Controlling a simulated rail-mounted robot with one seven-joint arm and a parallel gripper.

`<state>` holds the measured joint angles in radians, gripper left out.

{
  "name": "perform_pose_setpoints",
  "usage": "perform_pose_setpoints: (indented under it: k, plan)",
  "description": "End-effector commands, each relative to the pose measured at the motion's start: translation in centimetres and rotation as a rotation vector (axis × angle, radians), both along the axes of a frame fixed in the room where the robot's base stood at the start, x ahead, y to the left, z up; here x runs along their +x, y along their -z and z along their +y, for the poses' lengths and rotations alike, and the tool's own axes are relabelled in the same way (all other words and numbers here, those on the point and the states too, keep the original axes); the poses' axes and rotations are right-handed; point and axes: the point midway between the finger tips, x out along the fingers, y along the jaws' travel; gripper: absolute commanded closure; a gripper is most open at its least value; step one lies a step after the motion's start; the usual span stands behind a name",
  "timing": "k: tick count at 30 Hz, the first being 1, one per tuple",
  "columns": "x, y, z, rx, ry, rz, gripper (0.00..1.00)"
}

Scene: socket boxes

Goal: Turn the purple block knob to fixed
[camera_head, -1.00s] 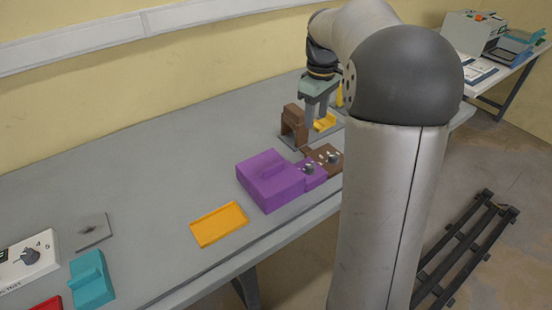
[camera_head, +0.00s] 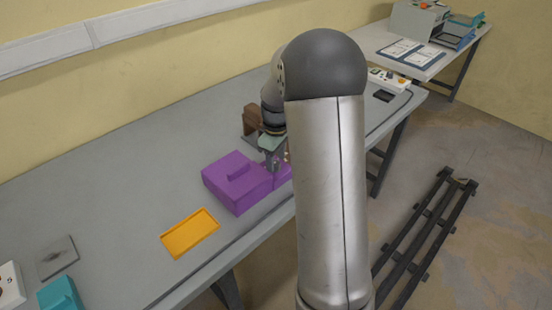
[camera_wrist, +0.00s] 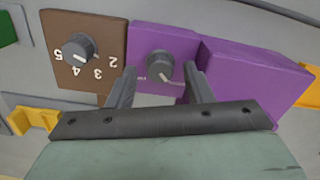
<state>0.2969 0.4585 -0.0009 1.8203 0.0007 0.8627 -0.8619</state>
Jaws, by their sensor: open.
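The purple block (camera_head: 236,178) sits on the grey table, and its large body also shows in the wrist view (camera_wrist: 248,72). On its smaller purple face is a grey round knob (camera_wrist: 165,66) with a pale pointer line and small white lettering that I cannot read. My gripper (camera_wrist: 158,84) is open. Its two fingers stand on either side of the knob in the picture, and I cannot tell whether they touch it. In the head view my gripper (camera_head: 272,166) is over the knob end of the purple block and hides the knob.
A brown block (camera_wrist: 88,60) with its own numbered knob (camera_wrist: 78,47) stands right beside the purple one. A yellow tray (camera_head: 190,233) lies in front left. The table's left middle is clear.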

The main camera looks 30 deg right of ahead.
Motion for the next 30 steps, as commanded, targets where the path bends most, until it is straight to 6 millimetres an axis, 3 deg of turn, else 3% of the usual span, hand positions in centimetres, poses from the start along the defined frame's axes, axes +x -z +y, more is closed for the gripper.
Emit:
perform_pose_setpoints:
  k: [11,16,30]
  plan:
    - [0.00,0.70,0.00,0.000,0.000,0.000,0.54]
    - [-0.01,0.68,-0.01,0.000,0.000,0.000,0.98]
    - [-0.01,0.69,-0.01,0.000,0.083,0.000,0.98]
